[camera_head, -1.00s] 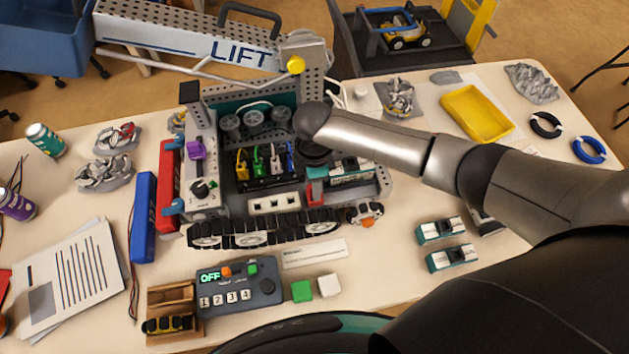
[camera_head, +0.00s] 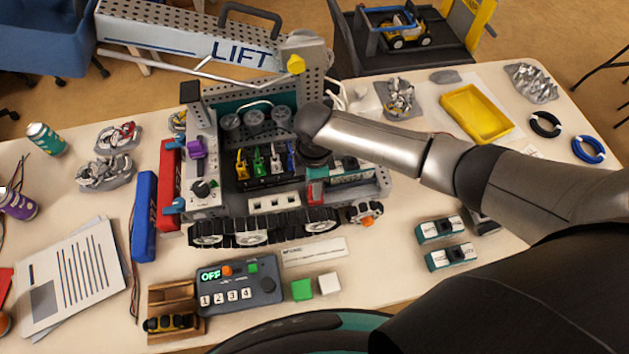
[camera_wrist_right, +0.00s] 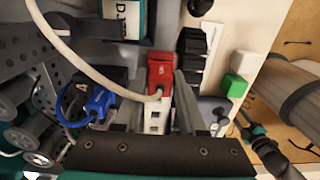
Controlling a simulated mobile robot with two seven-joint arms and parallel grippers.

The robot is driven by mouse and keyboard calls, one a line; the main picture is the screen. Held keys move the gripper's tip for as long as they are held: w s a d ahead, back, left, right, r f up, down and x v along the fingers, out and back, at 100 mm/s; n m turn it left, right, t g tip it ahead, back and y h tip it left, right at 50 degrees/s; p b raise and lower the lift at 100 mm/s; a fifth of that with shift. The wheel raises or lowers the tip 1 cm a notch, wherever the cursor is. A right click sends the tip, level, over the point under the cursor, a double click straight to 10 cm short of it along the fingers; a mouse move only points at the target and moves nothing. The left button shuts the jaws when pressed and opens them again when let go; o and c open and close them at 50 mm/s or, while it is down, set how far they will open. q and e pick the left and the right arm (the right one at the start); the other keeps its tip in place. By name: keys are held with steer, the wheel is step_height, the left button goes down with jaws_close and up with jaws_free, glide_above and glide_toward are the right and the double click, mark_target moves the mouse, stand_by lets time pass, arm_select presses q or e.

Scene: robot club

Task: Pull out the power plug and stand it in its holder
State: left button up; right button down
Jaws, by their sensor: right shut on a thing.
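A red power plug (camera_wrist_right: 160,70) with a white cable at its end sits between the fingers of my right gripper (camera_wrist_right: 164,88) in the wrist view. The gripper is shut on it. In the head view the red shows as a small patch (camera_head: 315,192) below my wrist, at the front of the tracked robot (camera_head: 385,184); my arm hides the fingers. Whether the plug is still seated cannot be told. A wooden holder (camera_head: 155,298) stands at the front left, with a black-and-yellow item in its front part. My left gripper is not in view.
Yellow, green, white and blue plugs (camera_wrist_right: 98,104) stand in a row inside the robot. The grey control box (camera_head: 240,285) reads OFF. Green (camera_head: 301,289) and white (camera_head: 329,283) cubes lie beside it. The table at front right is partly clear.

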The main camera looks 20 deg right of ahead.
steer(key=shift+f, duration=0.7)
stand_by(0.9)
steer(key=shift+c, duration=2)
jaws_free()
steer(key=shift+r+p, duration=3.55)
steer(key=shift+p, duration=0.4)
